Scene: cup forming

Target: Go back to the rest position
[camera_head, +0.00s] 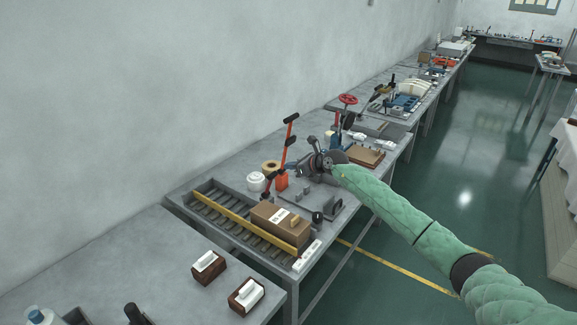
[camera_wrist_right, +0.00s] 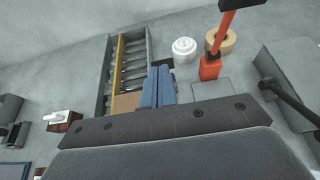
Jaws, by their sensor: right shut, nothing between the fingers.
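My right arm, in a green sleeve, reaches in from the lower right of the head view. Its dark gripper (camera_head: 322,160) is over the middle bench, just right of an upright orange-and-black lever tool (camera_head: 282,178). In the right wrist view the two blue-grey fingers (camera_wrist_right: 158,86) are together with nothing between them. In that view the lever tool (camera_wrist_right: 210,68) stands to the right of the fingers. My left gripper does not show in either view.
A roller tray (camera_head: 215,205) with a yellow bar and a cardboard box (camera_head: 280,226) lies left of the gripper. A white round container (camera_head: 256,182) and a tape roll (camera_head: 270,166) stand by the lever tool. The green floor (camera_head: 465,190) at right is clear.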

